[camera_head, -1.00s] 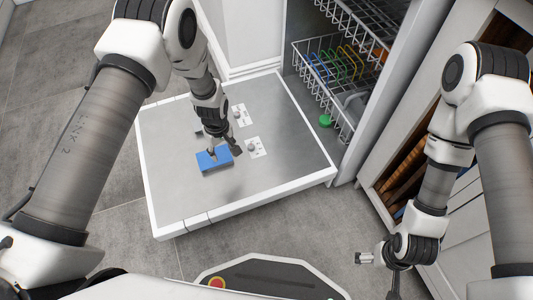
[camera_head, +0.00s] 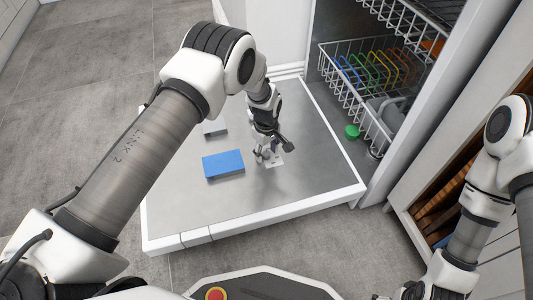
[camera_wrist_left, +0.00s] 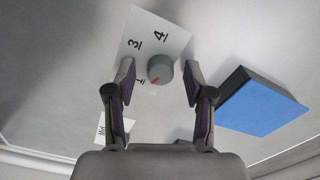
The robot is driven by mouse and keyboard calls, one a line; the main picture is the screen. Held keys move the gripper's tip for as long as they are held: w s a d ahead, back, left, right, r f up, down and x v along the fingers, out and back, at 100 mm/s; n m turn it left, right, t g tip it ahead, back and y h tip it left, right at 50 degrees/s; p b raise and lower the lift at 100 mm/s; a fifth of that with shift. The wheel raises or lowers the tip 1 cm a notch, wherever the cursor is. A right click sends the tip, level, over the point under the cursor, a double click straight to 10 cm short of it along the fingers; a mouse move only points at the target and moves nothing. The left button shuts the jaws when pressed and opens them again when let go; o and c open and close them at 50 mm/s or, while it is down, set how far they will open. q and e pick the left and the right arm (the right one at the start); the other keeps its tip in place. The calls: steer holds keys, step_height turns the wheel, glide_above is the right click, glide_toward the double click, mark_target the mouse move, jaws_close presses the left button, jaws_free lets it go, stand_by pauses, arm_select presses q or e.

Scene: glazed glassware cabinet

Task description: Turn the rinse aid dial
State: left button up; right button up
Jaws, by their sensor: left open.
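A round grey dial (camera_wrist_left: 160,68) with a red mark sits on a white card (camera_wrist_left: 150,35) printed with numbers, of which 3 and 4 are readable. The card also shows in the head view (camera_head: 277,161), where my left gripper (camera_head: 267,157) hangs over it and largely hides the dial. In the left wrist view my left gripper (camera_wrist_left: 158,78) is open, one finger on either side of the dial, with gaps to both. I cannot tell how deep the fingertips reach. My right gripper is mostly cut off at the bottom edge of the head view.
A blue-topped block (camera_head: 223,165) lies left of my left gripper on the open metal door (camera_head: 200,205). A small grey piece (camera_head: 214,128) lies behind it. A second white card (camera_wrist_left: 115,128) shows in the wrist view. Wire racks (camera_head: 345,95) and a green cap (camera_head: 352,131) are at the right.

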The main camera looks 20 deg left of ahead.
arm_select(q)
jaws_close()
